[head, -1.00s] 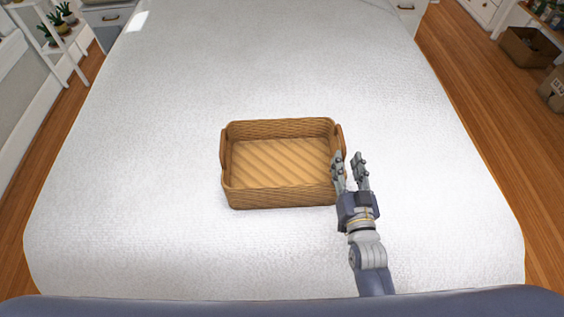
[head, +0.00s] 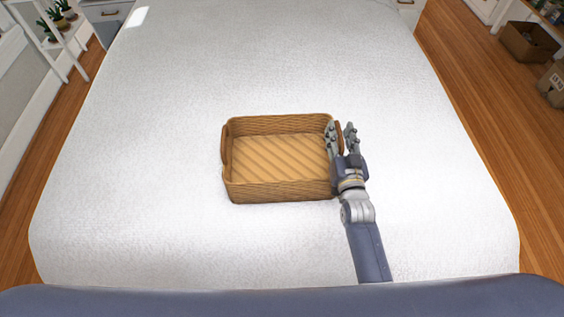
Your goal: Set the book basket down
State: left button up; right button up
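The book basket (head: 278,190) is a tan woven rectangular basket, upright and empty, resting on the white bed (head: 160,230) near the middle of the head view. It has a brown handle on each short side. My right gripper (head: 341,132) is at its right side, with one finger over the inner side of the right wall and the other outside it. The right handle (head: 339,136) shows between the fingers, which look apart; contact with it cannot be made out. My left gripper is not in view.
The bed is clear all around the basket. A white plant stand (head: 62,45) is at the upper left. A brown box (head: 529,42) and a cardboard box (head: 553,84) stand on the wooden floor (head: 480,130) at the right.

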grip_shut()
jog(key=shift+r, duration=0.1)
jog(key=shift+r, duration=0.15)
